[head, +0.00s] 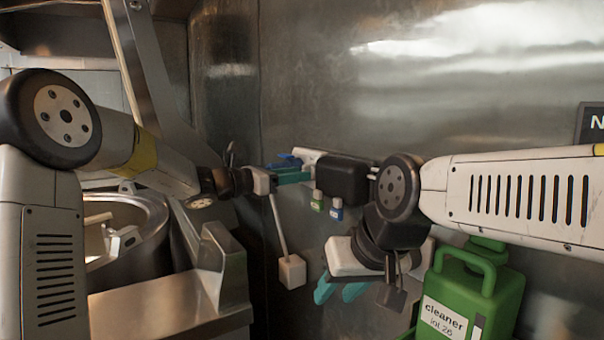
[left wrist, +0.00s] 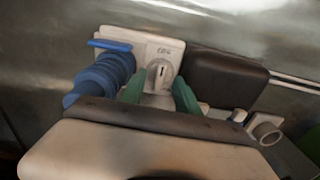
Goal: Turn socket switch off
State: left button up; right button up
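The wall socket shows in the left wrist view as a white plate (left wrist: 140,45) with a round switch knob (left wrist: 160,76) on its face. A blue plug (left wrist: 103,74) sits at its left side. In the head view the socket (head: 309,156) is partly hidden behind my left gripper (head: 294,176). The teal fingers of my left gripper (left wrist: 160,92) stand apart, one on each side of the knob; I cannot tell whether they touch it. My right gripper (head: 341,290) hangs lower, away from the socket, its teal fingers apart with nothing visible between them.
A dark box (left wrist: 228,79) is right of the socket. A green cleaner canister (head: 500,305) stands below my right arm. Small bottles (head: 335,210) are below the dark box. A white box (head: 291,271) on a conduit is on the wall. A steel kettle (head: 150,215) is at left.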

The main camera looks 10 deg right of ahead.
pick_arm(q)
jog(key=v, duration=0.6)
jog(key=shift+a, duration=0.1)
